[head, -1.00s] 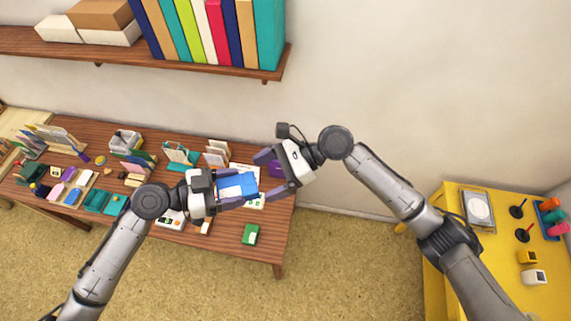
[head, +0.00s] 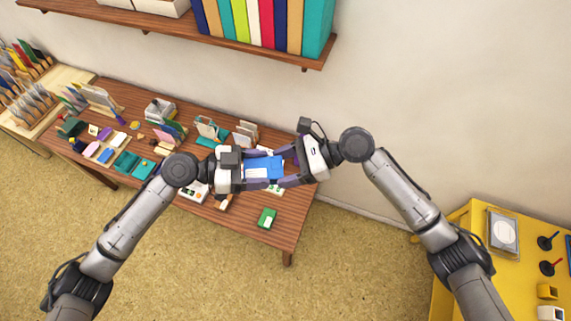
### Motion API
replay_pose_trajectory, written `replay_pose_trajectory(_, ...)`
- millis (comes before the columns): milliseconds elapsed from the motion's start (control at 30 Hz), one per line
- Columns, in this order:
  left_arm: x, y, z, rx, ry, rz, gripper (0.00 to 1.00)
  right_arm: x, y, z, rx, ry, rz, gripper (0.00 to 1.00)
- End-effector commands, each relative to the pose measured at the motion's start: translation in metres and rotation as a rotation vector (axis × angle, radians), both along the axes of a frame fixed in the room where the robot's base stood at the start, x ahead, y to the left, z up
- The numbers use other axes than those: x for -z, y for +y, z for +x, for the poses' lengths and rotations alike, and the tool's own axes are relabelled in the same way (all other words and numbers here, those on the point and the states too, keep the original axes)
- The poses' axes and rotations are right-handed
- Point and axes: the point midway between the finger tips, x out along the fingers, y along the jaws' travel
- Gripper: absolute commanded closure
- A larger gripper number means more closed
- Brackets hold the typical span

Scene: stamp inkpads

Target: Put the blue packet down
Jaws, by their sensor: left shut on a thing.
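The blue packet (head: 262,163), with a white label along its lower edge, is held above the right part of the wooden table. My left gripper (head: 257,170) is shut on it from the left. My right gripper (head: 279,168) reaches in from the right, with its fingers apart at the packet's right end. Its fingertips overlap the packet's edges in the picture; I cannot tell whether they touch it.
The wooden table (head: 285,215) carries a green packet (head: 267,218) near its front right, card stands and several stamp things farther left. A book shelf (head: 175,32) hangs above. A yellow table (head: 460,228) with stamps stands at the right.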

Motion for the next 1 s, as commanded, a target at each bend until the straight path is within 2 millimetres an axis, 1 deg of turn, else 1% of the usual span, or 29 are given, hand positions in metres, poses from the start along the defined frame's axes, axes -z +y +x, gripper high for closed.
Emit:
replay_pose_trajectory(33, 0.0, -0.001, -0.001, 0.004, 0.001, 0.0, 0.63, 0.0, 0.0, 0.001, 0.003, -0.001, 0.0, 0.42)
replay_pose_trajectory(233, 0.0, -0.001, -0.002, 0.007, 0.001, 0.0, 0.63, 0.0, -0.001, 0.002, 0.005, -0.002, 0.0, 0.61)
replay_pose_trajectory(267, 0.0, -0.001, -0.002, 0.007, 0.001, 0.0, 0.38, 0.0, -0.001, 0.002, 0.006, -0.002, 0.0, 0.62)
replay_pose_trajectory(567, 0.0, -0.001, -0.001, 0.005, 0.001, 0.0, 0.09, 0.0, -0.001, 0.001, 0.004, -0.002, 0.0, 0.63)
replay_pose_trajectory(833, 0.0, 0.001, -0.001, 0.003, 0.001, 0.0, 0.09, 0.0, 0.0, 0.001, 0.003, -0.001, 0.0, 0.63)
replay_pose_trajectory(933, -0.001, 0.009, -0.001, 0.002, 0.001, 0.001, 0.09, 0.0, 0.0, 0.001, 0.003, -0.001, 0.0, 0.63)
replay_pose_trajectory(1000, -0.003, 0.018, -0.002, 0.002, 0.002, 0.001, 0.09, 0.0, 0.0, 0.001, 0.003, -0.001, 0.0, 0.63)
